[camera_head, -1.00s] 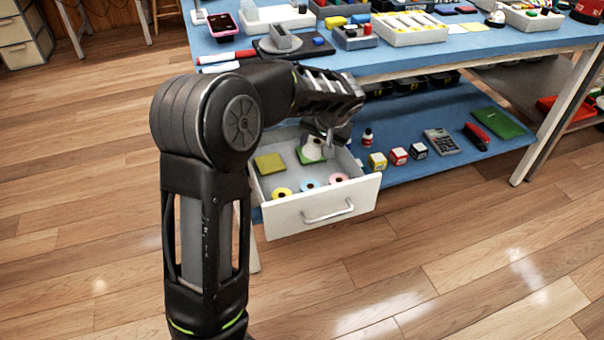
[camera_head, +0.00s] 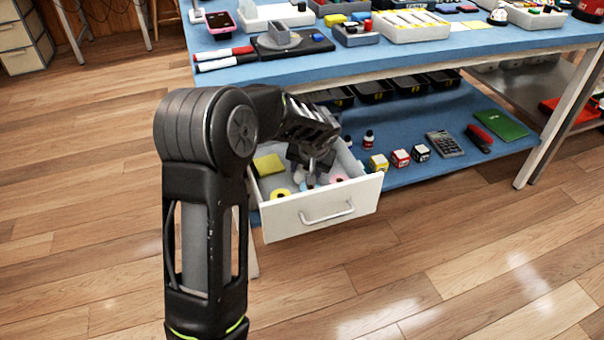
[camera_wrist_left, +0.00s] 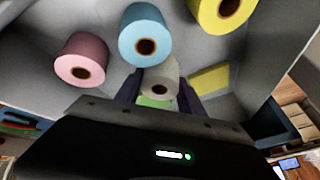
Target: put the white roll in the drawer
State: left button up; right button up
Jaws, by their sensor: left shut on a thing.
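The open white drawer (camera_head: 285,222) hangs under the blue bench. My left gripper (camera_head: 308,174) is inside the drawer area, pointing down, and mostly covers what it holds in the head view. In the left wrist view the white roll (camera_wrist_left: 160,80) sits between the two dark fingers of the left gripper (camera_wrist_left: 157,95), which is shut on it. A blue roll (camera_wrist_left: 146,38), a pink roll (camera_wrist_left: 80,62) and a yellow roll (camera_wrist_left: 222,10) lie in the drawer near it. Whether the white roll touches the drawer floor I cannot tell. My right gripper is out of view.
A yellow pad (camera_head: 269,165) lies in the drawer's left part; a green pad (camera_wrist_left: 154,102) shows behind the white roll. The drawer's side walls are close around my gripper. On the lower shelf right of the drawer stand small bottles (camera_head: 368,139), several small boxes and a calculator (camera_head: 444,143).

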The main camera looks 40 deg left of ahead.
pick_arm(q)
jog(key=shift+s+a+r+n+h, duration=0.2)
jog(key=shift+a+n+h, duration=0.1)
jog(key=shift+a+h, duration=0.25)
jog(key=shift+a+t+h+b, duration=0.15)
jog(key=shift+t+h+b, duration=0.2)
jog(key=shift+h, duration=0.2)
jog(key=shift+f+b, duration=0.3)
jog(key=shift+f, duration=0.35)
jog(key=shift+f, duration=0.15)
jog(key=o, duration=1.4)
jog(key=shift+d, duration=0.2)
